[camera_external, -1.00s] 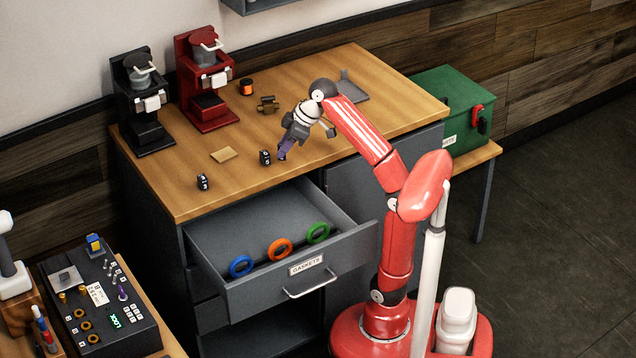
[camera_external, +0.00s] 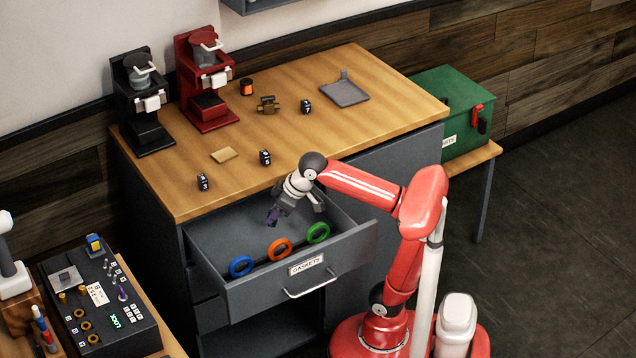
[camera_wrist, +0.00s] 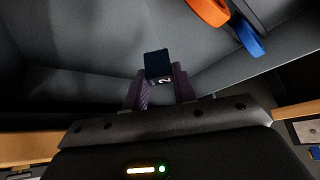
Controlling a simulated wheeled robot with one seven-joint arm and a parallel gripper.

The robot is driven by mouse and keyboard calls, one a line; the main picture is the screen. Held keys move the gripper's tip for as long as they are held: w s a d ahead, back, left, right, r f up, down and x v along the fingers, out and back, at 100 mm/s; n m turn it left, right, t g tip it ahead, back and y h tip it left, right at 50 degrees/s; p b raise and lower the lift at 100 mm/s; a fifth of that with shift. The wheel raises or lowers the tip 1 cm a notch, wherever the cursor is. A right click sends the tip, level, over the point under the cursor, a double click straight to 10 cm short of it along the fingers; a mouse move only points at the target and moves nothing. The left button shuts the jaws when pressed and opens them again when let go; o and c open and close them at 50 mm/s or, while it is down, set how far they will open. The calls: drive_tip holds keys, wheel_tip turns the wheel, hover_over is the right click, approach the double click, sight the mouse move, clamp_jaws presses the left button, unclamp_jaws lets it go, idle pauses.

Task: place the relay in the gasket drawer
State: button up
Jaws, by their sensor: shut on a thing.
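The gasket drawer (camera_external: 345,259), labelled GASKETS, is pulled open under the worktop. My gripper (camera_external: 272,217) is over the drawer's opening, pointing down. In the wrist view its purple fingers (camera_wrist: 160,88) are shut on a small dark block, the relay (camera_wrist: 158,64), which shows a white "2". The drawer's grey inside (camera_wrist: 85,60) spreads around and beyond the relay. In the external view the held relay is too small to make out. I cannot tell whether it touches the drawer floor.
Blue (camera_external: 241,266), orange (camera_external: 279,249) and green (camera_external: 318,232) rings lie along the drawer's front. The drawer's back left floor looks clear.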

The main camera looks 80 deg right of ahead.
drive_tip(key=shift+f+b, duration=0.85)
drive_tip(key=shift+f, duration=2.55)
drive_tip(key=shift+f, duration=0.2)
drive_tip(key=o, duration=0.9)
drive_tip(key=shift+o, duration=0.2)
drive_tip(key=shift+r, duration=0.15)
drive_tip(key=p+v, duration=0.7)
drive_tip(key=v, duration=0.5)
drive_tip(key=shift+w, duration=0.1)
